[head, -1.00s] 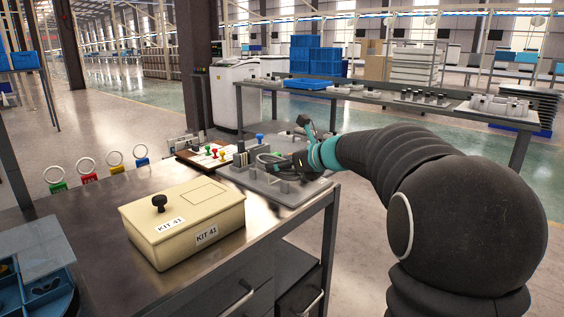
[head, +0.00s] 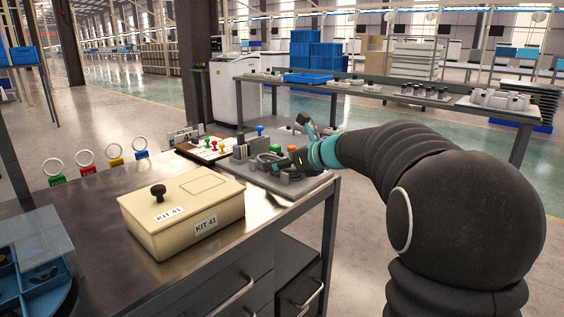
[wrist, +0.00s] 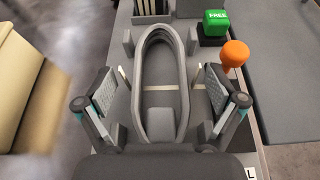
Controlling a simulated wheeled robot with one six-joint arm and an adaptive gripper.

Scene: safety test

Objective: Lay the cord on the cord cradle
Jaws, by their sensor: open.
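The cord is a grey coiled loop (wrist: 160,85), lying flat and lengthwise in the wrist view. The cord cradle is a grey plate with short upright posts (wrist: 191,42); the loop lies among these posts. In the head view the cord (head: 267,161) shows as a dark loop on the grey fixture at the bench's far right end. My gripper (wrist: 156,95) is open, one finger on each side of the loop, with visible gaps to it. In the head view my gripper (head: 293,158) is low over the fixture and partly hides it.
A green block marked FREE (wrist: 215,23) and an orange knob (wrist: 234,54) stand right of the cord. A cream KIT 41 box (head: 182,215) and a board with coloured pegs (head: 208,149) stand on the bench. A blue tray (head: 38,265) is at left.

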